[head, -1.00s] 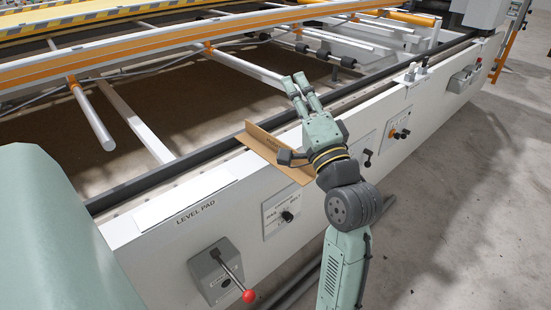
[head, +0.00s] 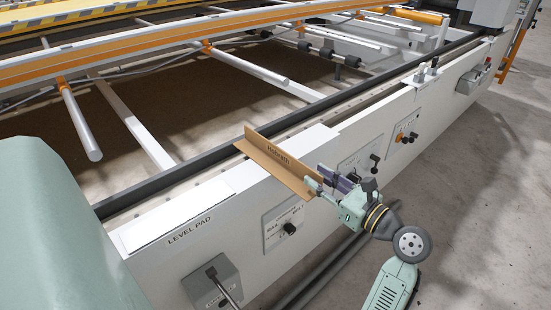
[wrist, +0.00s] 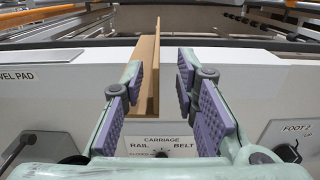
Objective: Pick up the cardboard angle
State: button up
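The cardboard angle (head: 280,165) is a long brown L-shaped strip with printed lettering on its upright face. It lies across the machine's front ledge, its near end sticking out past the edge. My gripper (head: 318,177) is at that near end, in front of the white panel. In the wrist view my gripper (wrist: 161,68) is open, with purple pads apart. The angle (wrist: 148,65) shows end-on between the fingers, closer to the left one, which covers part of its edge. I cannot tell whether any pad touches it.
The white front panel (head: 240,240) carries knobs and a lever box (head: 212,285) at lower left. A white level pad (head: 178,217) lies on the ledge to the left. Rails and bars (head: 130,125) stand behind. The floor (head: 470,200) at right is clear.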

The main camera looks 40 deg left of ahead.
aim_at(302, 165)
jog(key=a, duration=0.3)
jog(key=a+r+p, duration=0.1)
jog(key=a, duration=0.1)
jog(key=shift+a+r, duration=0.2)
jog(key=shift+a, duration=0.2)
grip_shut()
